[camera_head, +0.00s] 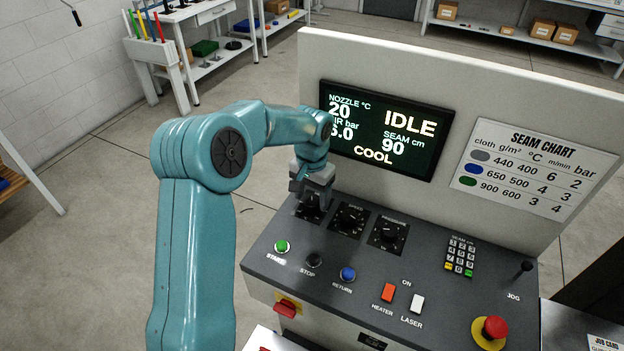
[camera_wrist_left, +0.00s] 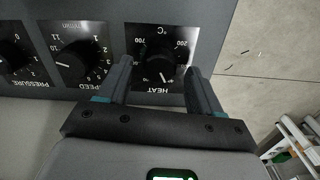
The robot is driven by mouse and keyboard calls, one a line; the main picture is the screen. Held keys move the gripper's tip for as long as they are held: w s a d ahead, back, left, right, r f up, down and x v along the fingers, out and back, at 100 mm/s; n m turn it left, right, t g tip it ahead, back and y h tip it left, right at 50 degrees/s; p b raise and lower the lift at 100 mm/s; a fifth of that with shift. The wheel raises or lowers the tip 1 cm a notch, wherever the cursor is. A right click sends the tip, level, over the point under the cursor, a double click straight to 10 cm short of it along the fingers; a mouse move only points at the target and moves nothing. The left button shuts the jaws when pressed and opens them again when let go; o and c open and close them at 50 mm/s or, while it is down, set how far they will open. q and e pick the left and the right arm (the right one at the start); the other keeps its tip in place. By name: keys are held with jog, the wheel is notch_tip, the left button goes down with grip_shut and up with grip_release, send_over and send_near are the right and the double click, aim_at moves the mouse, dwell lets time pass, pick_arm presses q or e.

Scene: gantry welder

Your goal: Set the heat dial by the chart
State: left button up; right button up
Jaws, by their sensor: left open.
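The black heat dial (camera_head: 309,209) is at the left of the sloped console, partly hidden by my left gripper (camera_head: 312,190). In the left wrist view the heat dial (camera_wrist_left: 157,62) appears upside down between my left gripper's (camera_wrist_left: 159,80) two open fingers. A white mark on its knob points toward the HEAT label. Contact between the fingers and knob cannot be told. The seam chart (camera_head: 533,172) on the back panel lists grey 440 with 400, blue 650 with 500, green 900 with 600. The screen (camera_head: 387,130) reads IDLE, nozzle 20, COOL. My right gripper is out of view.
The speed dial (camera_head: 349,221) and pressure dial (camera_head: 388,236) sit right of the heat dial. A job card (camera_head: 604,343) is cut off.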

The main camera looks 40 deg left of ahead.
aim_at(312, 201)
pick_arm(q)
notch_tip(312, 201, up, 16)
dwell(0.3)
dwell(0.5)
